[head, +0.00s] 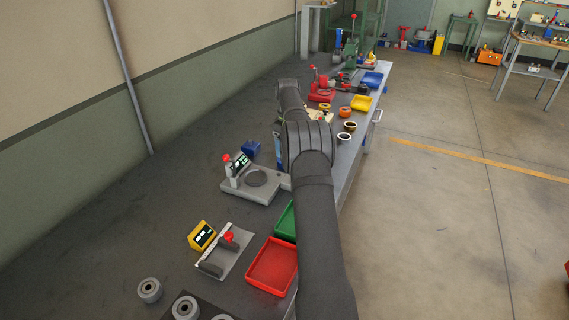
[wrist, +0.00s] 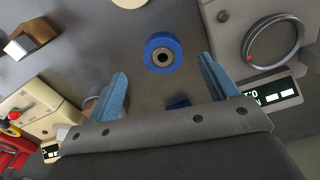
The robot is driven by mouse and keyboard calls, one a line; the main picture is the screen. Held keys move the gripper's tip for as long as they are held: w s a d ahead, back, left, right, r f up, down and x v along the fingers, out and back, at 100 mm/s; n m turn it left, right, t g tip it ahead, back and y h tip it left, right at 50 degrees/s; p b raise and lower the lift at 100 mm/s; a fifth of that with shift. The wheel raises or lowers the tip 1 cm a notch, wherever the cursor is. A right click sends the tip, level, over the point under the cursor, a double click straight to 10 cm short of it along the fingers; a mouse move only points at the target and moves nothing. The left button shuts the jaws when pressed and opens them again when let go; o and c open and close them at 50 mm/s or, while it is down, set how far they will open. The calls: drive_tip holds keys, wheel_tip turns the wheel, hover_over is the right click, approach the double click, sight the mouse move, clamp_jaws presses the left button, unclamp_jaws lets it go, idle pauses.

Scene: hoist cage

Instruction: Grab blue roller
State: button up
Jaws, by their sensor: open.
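The blue roller (wrist: 162,53), a blue ring with a dark centre hole, lies on the grey bench top in the wrist view. My gripper (wrist: 163,68) is open, with its two blue fingers on either side of the picture. The roller shows between and just beyond the fingertips, and nothing is held. In the head view my dark arm covers much of the bench, and only a sliver of a blue finger (head: 278,150) shows beside it. I cannot make out the blue roller in the head view.
A grey device with a round plate (head: 257,178) stands beside my arm; a dark blue block (head: 251,148) is behind it. In the wrist view, a machine with a display (wrist: 40,112) stands left.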

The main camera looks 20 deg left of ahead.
drive_tip(key=shift+a+f, duration=0.2)
drive_tip(key=shift+f, duration=1.35)
drive_tip(key=shift+a+f, duration=0.15)
drive_tip(key=shift+f, duration=1.35)
drive_tip(key=c, duration=1.2)
drive_tip(key=shift+c, duration=0.4)
drive_tip(key=shift+r, duration=0.2)
